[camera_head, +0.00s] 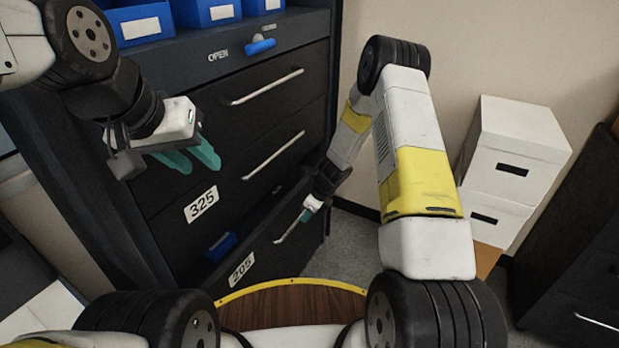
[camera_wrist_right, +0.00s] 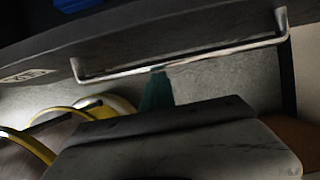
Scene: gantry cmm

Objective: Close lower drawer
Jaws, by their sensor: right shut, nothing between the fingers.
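The lower drawer (camera_head: 262,262), labelled 205, sits at the bottom of the dark cabinet and is pulled part way out, with its inside showing. Its bar handle (camera_head: 291,229) runs along the front. My right gripper (camera_head: 306,215) is shut and empty at the right part of this handle. In the right wrist view the teal fingertip (camera_wrist_right: 157,90) reaches the handle bar (camera_wrist_right: 180,60); whether they touch is unclear. My left gripper (camera_head: 190,157) is open and empty in front of the upper drawers.
The drawer labelled 325 (camera_head: 202,203) and the one above it are shut. A blue item (camera_head: 221,247) lies in the lower drawer. Blue bins (camera_head: 140,22) stand on top. White boxes (camera_head: 513,150) are stacked at the right. Grey floor (camera_head: 350,255) shows beside the cabinet.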

